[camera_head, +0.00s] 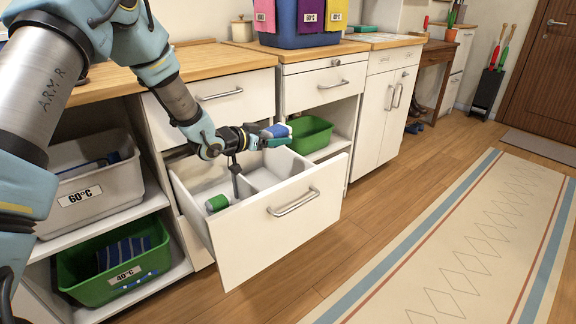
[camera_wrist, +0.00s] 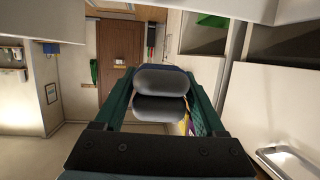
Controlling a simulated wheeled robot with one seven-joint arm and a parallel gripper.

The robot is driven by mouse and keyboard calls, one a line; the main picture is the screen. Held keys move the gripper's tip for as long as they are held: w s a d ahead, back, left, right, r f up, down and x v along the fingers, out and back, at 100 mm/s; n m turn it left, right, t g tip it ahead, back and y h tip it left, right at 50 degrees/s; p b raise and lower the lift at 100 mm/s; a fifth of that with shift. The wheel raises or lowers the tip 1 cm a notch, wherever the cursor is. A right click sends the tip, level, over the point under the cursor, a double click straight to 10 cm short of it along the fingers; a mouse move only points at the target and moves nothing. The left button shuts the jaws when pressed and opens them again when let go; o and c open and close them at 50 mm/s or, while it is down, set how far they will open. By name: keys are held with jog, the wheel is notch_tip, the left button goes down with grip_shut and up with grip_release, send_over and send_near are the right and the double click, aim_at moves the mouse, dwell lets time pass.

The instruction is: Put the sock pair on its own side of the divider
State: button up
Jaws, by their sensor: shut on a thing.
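My gripper (camera_head: 266,137) is shut on the sock pair (camera_head: 279,130), a small blue and white bundle in the head view. In the wrist view the sock pair (camera_wrist: 162,80) shows as two grey rounded rolls with dark blue edges, between the green fingers of the gripper (camera_wrist: 162,95). The gripper is above the open drawer (camera_head: 275,228), toward its right back part. The divider (camera_head: 262,178) runs inside the drawer and splits it. A green roll with white ends (camera_head: 217,203) lies in the left compartment. The right compartment's floor is partly hidden.
A green bin (camera_head: 310,135) stands on the shelf right of the drawer. A 60°C bin (camera_head: 92,185) and a green 40°C bin (camera_head: 115,270) are on shelves at left.

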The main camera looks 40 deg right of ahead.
notch_tip(320, 180, down, 11)
jog(key=s+d+m+g+b, duration=0.1)
jog(key=s+d+b, duration=0.1)
jog(key=b, duration=0.5)
jog(key=shift+s+d+g+b, duration=0.25)
jog(key=shift+d+g+b, duration=0.05)
jog(key=shift+d+b, duration=0.1)
jog(key=shift+f, duration=0.1)
jog(key=o, duration=1.5)
jog(key=p+v, duration=0.1)
jog(key=v, duration=1)
